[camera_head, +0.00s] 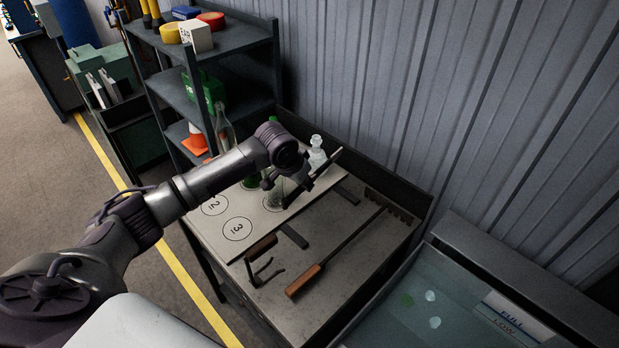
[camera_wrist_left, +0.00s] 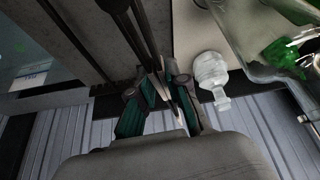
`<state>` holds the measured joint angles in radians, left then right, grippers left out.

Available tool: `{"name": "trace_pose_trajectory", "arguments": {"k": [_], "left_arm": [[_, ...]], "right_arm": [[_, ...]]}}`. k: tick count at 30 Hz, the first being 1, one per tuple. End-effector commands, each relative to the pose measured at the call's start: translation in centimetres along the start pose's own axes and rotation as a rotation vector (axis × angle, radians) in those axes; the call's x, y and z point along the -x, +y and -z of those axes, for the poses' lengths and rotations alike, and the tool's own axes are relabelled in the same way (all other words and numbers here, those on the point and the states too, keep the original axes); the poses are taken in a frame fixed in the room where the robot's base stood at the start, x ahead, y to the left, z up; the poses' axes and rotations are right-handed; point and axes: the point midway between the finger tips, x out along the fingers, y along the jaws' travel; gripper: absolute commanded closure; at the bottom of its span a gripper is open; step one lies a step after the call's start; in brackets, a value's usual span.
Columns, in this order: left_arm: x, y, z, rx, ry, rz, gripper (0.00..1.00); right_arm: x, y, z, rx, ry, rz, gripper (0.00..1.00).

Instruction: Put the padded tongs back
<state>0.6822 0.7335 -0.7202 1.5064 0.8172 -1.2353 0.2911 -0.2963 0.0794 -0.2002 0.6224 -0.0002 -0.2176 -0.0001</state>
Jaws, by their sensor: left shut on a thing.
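My left gripper (camera_head: 290,186) is above the pale numbered board on the bench. It is shut on the padded tongs (camera_head: 322,170), a dark, long tool that slants up to the right in the head view. In the left wrist view the dark arms of the tongs (camera_wrist_left: 150,40) run up from between the teal-padded fingers of the gripper (camera_wrist_left: 163,105). The far ends of the tongs are cut off there, and the gripper hides part of them in the head view. My right gripper is not in view.
A clear bottle (camera_head: 317,152) stands behind the gripper; it also shows close by in the wrist view (camera_wrist_left: 210,72). The numbered board (camera_head: 215,228) holds green glass. A water tank (camera_head: 400,325) stands right.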

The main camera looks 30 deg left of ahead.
Motion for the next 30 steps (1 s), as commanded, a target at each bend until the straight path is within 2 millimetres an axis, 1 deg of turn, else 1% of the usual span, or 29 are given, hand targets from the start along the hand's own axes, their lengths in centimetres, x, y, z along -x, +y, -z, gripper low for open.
{"name": "trace_pose_trajectory", "arguments": {"k": [1, 3, 6, 9, 16, 21, 23, 30], "left_arm": [[-0.7, 0.0, -0.3, 0.000, 0.001, 0.000, 1.00], [-1.2, 0.0, -0.5, 0.000, 0.002, 0.000, 1.00], [-2.2, 0.0, -1.0, -0.001, 0.002, 0.000, 1.00], [-3.2, 0.0, -1.5, -0.001, 0.002, 0.000, 1.00], [-5.5, 0.0, -2.6, -0.001, 0.002, 0.000, 1.00], [-7.1, 0.0, -3.4, -0.001, 0.002, 0.000, 1.00], [-7.4, 0.0, -3.6, 0.000, 0.000, -0.001, 1.00], [-9.9, 0.1, -4.7, 0.001, 0.000, -0.001, 1.00]], "right_arm": [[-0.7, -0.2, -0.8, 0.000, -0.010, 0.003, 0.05], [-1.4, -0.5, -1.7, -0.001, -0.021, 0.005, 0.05], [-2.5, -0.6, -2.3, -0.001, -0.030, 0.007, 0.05], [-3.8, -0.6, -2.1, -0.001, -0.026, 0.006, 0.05], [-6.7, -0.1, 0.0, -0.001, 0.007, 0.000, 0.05], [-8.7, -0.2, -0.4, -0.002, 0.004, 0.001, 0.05], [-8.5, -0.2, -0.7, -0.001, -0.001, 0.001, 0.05], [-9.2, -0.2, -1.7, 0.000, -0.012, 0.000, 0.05]]}}
